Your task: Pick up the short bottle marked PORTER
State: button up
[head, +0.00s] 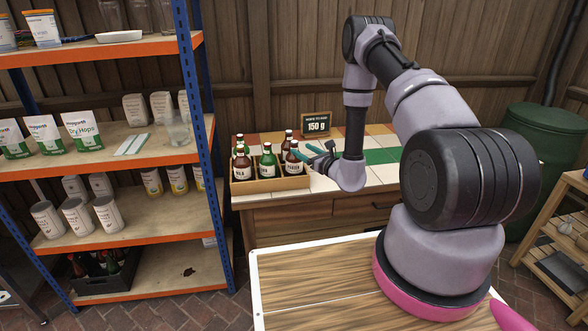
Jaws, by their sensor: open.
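A wooden crate (270,184) on the tiled counter holds several bottles in divided compartments. Its front row has a brown bottle (242,166) at the left, a green bottle (267,162) in the middle and a brown bottle (292,163) at the right. The right one's white label seems to read PORTER, but the print is too small to be sure.
The tiled counter (385,172) is clear right of my gripper.

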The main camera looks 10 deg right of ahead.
aim_at(297, 145)
jog(key=x, duration=0.4)
jog(key=shift+w+a+r, duration=0.1)
jog(key=shift+a+r, duration=0.1)
jog(key=shift+r, duration=0.1)
jog(key=shift+w+a, duration=0.25)
jog(key=shift+w, duration=0.3)
grip_shut()
dwell(0.7)
